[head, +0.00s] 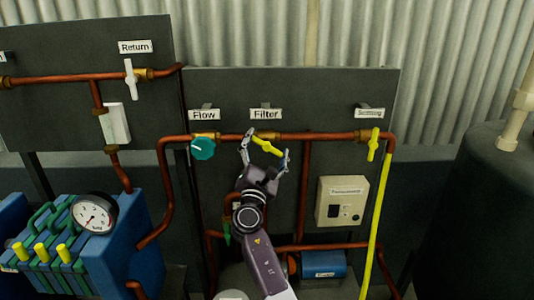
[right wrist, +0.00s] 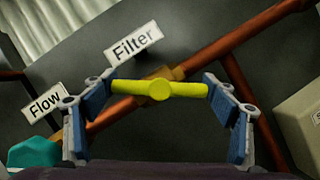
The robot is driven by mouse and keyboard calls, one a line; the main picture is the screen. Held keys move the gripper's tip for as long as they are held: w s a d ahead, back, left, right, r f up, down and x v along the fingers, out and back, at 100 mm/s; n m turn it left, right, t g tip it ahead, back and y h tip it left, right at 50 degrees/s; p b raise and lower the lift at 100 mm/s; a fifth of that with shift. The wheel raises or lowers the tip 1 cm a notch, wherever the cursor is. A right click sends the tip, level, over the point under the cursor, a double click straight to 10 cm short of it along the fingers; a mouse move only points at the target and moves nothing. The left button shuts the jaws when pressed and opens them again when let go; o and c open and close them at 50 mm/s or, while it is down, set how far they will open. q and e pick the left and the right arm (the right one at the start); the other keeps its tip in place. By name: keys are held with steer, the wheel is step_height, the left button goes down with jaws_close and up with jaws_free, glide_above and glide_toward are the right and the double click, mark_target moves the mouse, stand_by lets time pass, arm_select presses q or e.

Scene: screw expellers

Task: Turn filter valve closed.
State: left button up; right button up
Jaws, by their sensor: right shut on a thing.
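The filter valve has a yellow bar handle (head: 267,146) under the "Filter" label (head: 265,114), on a brass fitting in the copper pipe. The handle slants down to the right in the head view, at an angle to the level pipe. In the right wrist view the handle (right wrist: 160,89) lies level while the pipe runs diagonally behind it. My right gripper (head: 267,142) is shut on the handle, with one finger at each end; its blue-padded fingers also show in the right wrist view (right wrist: 160,88). My left gripper is out of view.
A teal round knob (head: 203,148) sits left under the "Flow" label. Another yellow valve handle (head: 373,144) hangs upright at the right. A beige box (head: 342,203) is mounted below the pipe. A blue unit with a gauge (head: 93,214) stands at the lower left.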

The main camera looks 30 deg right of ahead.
steer(key=m, duration=0.2)
steer(key=m+g+b, duration=0.1)
steer(key=shift+f+m+g, duration=0.15)
steer(key=shift+m+g, duration=0.15)
steer(key=shift+m, duration=0.1)
steer(key=m+g+b, duration=0.1)
steer(key=m, duration=0.2)
steer(key=shift+h+b, duration=0.3)
steer(key=m+g, duration=0.1)
steer(key=m, duration=0.1)
steer(key=shift+m, duration=0.4)
steer(key=shift+d+f+m+g+y, duration=0.1)
steer(key=shift+m+g+y, duration=0.45)
steer(key=shift+m, duration=0.85)
steer(key=o, duration=1.2)
steer(key=shift+s, duration=0.1)
steer(key=shift+c, duration=0.2)
